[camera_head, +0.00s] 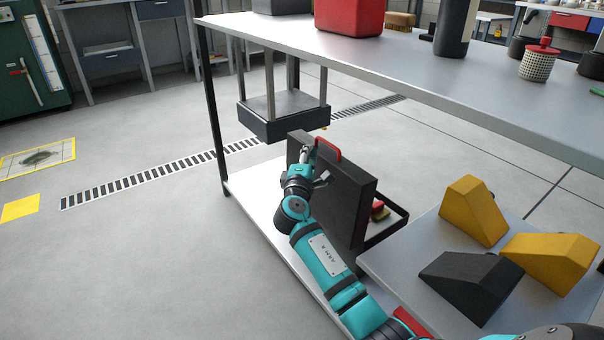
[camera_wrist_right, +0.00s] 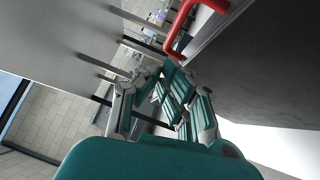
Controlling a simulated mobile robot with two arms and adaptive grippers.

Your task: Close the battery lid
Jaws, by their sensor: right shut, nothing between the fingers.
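The battery lid (camera_head: 342,198) is a dark grey panel standing upright, open, on the lower shelf, with a red handle (camera_head: 327,149) on its top edge. Its dark case (camera_head: 392,232) lies open behind it to the right, partly hidden by the lid. My right gripper (camera_head: 307,152) is shut and empty beside the lid's upper left part, close to the handle. In the right wrist view its fingers (camera_wrist_right: 168,84) are near the red handle (camera_wrist_right: 183,30) and the lid's dark face (camera_wrist_right: 265,75). I cannot tell whether they touch. My left gripper is out of view.
A dark hanging tray (camera_head: 283,118) is just above the right gripper, under the upper shelf (camera_head: 420,70). Yellow wedges (camera_head: 472,210) and a black wedge (camera_head: 470,283) sit on a grey surface to the right.

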